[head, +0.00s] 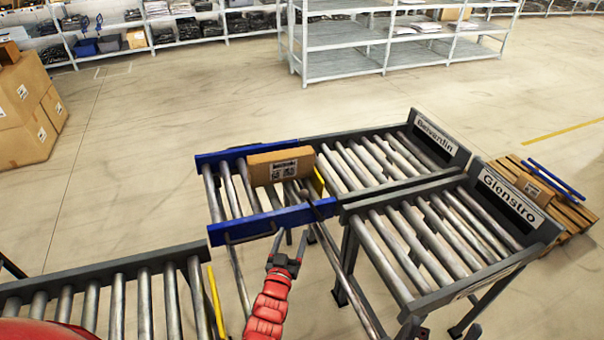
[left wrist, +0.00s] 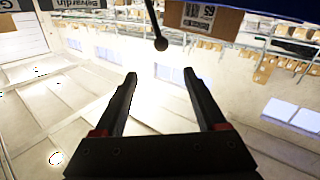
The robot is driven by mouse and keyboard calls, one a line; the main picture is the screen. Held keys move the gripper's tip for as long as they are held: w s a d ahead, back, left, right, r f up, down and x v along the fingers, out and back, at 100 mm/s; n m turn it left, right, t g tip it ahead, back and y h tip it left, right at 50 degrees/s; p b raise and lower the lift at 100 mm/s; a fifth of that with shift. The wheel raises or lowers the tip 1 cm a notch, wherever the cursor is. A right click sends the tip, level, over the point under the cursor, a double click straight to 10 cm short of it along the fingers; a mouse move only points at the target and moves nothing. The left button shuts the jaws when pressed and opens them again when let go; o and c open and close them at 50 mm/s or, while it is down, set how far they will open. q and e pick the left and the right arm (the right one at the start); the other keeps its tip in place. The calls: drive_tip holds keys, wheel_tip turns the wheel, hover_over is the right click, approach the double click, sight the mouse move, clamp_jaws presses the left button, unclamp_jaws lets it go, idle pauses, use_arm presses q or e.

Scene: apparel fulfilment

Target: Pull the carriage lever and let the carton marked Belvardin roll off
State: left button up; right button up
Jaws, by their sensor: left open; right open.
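The carton (head: 281,167) sits on the rollers of the blue-railed carriage (head: 262,222); its print is too small to read. A yellow plate (head: 319,182) stands at the carriage's right end, beside the carton. The carriage faces the lane signed Belvardin (head: 434,138). The lever has a dark round knob (head: 304,194) by the carriage's near right corner; it shows in the left wrist view (left wrist: 160,44). My left gripper (head: 288,242) is open and empty, below and apart from the knob. My right gripper (head: 447,334) is open, only its tips showing at the bottom edge.
The lane signed Glenstro (head: 508,198) runs beside the Belvardin lane. A feed conveyor (head: 105,262) lies at lower left, with a yellow bar at its end. A pallet with a carton (head: 535,187) stands beyond the lanes. Stacked boxes (head: 28,110) are far left.

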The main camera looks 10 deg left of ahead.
use_arm(q)
drive_tip(key=w, duration=0.1)
drive_tip(key=p, duration=0.2)
approach(304, 198)
drive_tip(key=w, duration=0.8)
drive_tip(key=shift+a+r, duration=0.1)
drive_tip(key=shift+w, duration=0.35)
drive_tip(key=shift+w+b, duration=0.45)
drive_tip(key=shift+w, duration=0.3)
drive_tip(key=shift+w+b, duration=0.3)
drive_tip(key=shift+w, duration=0.45)
drive_tip(key=shift+c, duration=0.2)
clamp_jaws()
drive_tip(key=shift+a, duration=0.1)
